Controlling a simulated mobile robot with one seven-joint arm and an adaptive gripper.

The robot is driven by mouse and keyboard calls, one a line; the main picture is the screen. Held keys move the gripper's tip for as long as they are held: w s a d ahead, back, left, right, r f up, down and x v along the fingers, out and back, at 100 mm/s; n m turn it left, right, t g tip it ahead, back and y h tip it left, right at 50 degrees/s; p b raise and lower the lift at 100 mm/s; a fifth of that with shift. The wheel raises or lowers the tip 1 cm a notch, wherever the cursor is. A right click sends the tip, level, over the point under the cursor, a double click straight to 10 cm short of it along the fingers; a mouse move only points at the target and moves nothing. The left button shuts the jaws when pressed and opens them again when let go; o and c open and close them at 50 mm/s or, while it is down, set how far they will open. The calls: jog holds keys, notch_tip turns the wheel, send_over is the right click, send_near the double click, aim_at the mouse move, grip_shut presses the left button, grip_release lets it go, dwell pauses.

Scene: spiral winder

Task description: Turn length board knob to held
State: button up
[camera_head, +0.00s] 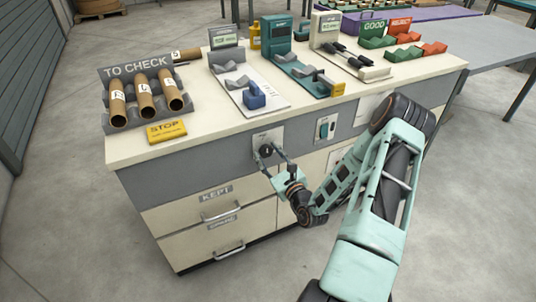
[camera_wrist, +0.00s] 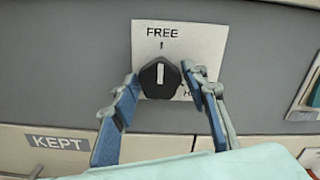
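The black knob (camera_wrist: 160,77) sits on a white plate (camera_wrist: 205,40) on the cabinet's grey front panel. Its white pointer line stands upright, toward the word FREE. A second label at the plate's lower right is mostly hidden by a finger; only an "H" shows. In the head view the knob (camera_head: 266,150) is below a white board with a blue block (camera_head: 254,97). My gripper (camera_wrist: 158,73) faces the plate with one fingertip on each side of the knob. The fingers are apart, with a thin gap at the left; contact on the right cannot be told.
A teal rocker switch (camera_head: 324,130) is right of the knob plate. KEPT drawers (camera_head: 215,195) lie below. On the countertop are a TO CHECK rack (camera_head: 120,78) with tubes, a yellow STOP sign (camera_head: 166,131) and more stations. The floor in front is clear.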

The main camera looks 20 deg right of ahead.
jog(key=c, duration=0.8)
jog(key=shift+r+m+p, duration=0.1)
jog(key=shift+m+p, duration=0.75)
jog(key=shift+m, duration=0.25)
jog(key=m+p, duration=0.2)
jog(key=m, duration=0.1)
jog(key=shift+m, duration=0.3)
jog(key=m+p, duration=0.2)
jog(key=m, duration=0.3)
jog(key=shift+p, duration=0.3)
jog(key=m+p, duration=0.2)
jog(key=m, duration=0.4)
jog(key=shift+m, duration=0.4)
jog(key=m+p, duration=0.1)
jog(key=m, duration=0.5)
jog(key=shift+m, duration=0.3)
